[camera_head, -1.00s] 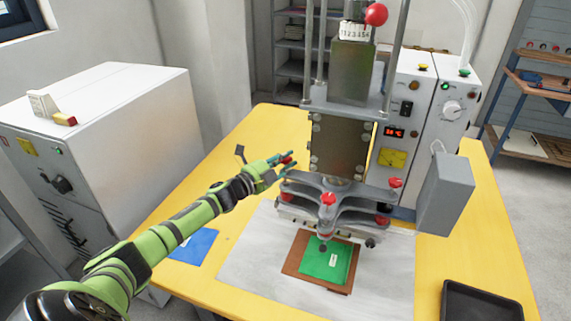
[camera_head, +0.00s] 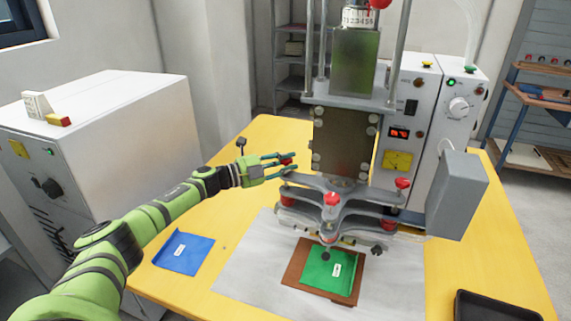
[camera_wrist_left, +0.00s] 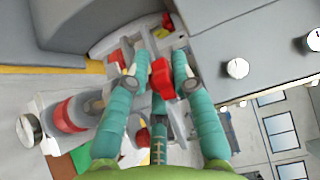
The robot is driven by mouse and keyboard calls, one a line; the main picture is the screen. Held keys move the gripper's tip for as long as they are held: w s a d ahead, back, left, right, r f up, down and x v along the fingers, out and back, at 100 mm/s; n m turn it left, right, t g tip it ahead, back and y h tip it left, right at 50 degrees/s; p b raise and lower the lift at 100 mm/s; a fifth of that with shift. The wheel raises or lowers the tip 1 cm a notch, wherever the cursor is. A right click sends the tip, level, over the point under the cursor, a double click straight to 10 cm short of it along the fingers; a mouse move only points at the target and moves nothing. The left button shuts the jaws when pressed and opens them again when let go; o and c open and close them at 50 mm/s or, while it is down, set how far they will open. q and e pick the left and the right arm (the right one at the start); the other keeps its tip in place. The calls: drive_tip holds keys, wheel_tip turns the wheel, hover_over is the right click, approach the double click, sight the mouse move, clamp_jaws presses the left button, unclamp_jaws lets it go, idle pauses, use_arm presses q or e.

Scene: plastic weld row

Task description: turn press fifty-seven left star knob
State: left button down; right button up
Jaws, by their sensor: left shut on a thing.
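The press (camera_head: 344,140) stands on the yellow table with several red star knobs on its grey clamp arms. The left star knob (camera_head: 287,160) is at the press's left side, at the end of my left gripper (camera_head: 282,166). That gripper reaches in from the left, its green fingers about level. In the left wrist view the red knob (camera_wrist_left: 162,78) sits between the teal fingers, which are shut on it. The front star knob (camera_head: 331,198) and the right star knob (camera_head: 402,183) stand free of the gripper. My right gripper is not in view.
A green piece (camera_head: 326,271) lies on a brown board under the press. A blue sheet (camera_head: 185,252) lies on the table at left. A grey box (camera_head: 458,195) hangs at right, and a black tray (camera_head: 495,308) is at front right. A white cabinet (camera_head: 100,125) stands at left.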

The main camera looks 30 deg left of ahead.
use_arm(q)
drive_tip(key=shift+f, duration=0.1)
drive_tip(key=c, duration=1)
unclamp_jaws()
drive_tip(key=shift+d, duration=0.1)
drive_tip(key=shift+c, duration=0.2)
drive_tip(key=v, duration=1.2)
